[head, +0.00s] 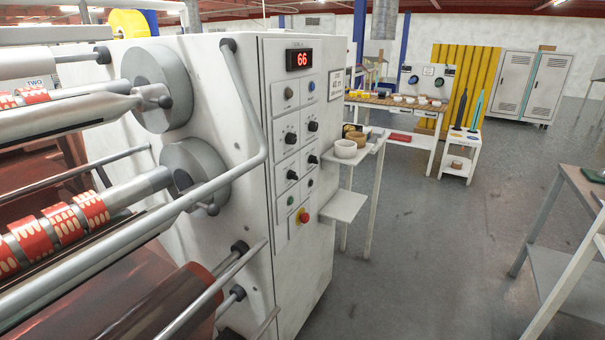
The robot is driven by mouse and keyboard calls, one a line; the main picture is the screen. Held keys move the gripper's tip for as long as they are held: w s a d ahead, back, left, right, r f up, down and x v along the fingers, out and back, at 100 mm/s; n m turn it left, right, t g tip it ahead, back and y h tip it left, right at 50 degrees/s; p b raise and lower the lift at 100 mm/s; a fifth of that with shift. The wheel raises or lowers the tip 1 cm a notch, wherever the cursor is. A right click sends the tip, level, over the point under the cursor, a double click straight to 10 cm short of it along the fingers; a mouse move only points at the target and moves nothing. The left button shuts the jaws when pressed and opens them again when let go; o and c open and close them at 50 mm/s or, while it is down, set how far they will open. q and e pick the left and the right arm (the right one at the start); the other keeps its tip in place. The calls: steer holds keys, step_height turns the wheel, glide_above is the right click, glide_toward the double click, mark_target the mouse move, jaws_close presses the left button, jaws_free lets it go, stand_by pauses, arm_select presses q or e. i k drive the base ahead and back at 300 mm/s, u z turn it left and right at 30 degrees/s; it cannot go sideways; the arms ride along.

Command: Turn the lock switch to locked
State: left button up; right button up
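The white control panel (281,75) is on the side of the rewinding machine, near the middle of the head view. Its red display (302,59) reads 66. Below it are several black rotary switches, among them an upper left one (291,138), an upper right one (313,126), a lower left one (292,175) and a lower right one (313,160). Their labels are too small to read, so I cannot tell which is the lock switch or how it is set. Neither of my grippers is in view.
A red stop button (304,216) is low on the panel. A bent grey handrail (243,95) and rollers (70,125) lie to its left. A small white shelf (344,206) stands close on its right. The grey floor (430,260) beyond is clear.

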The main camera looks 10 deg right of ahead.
mark_target(290, 175)
steer(key=z, duration=1.3)
steer(key=i, duration=3.8)
steer(key=u, duration=3.85)
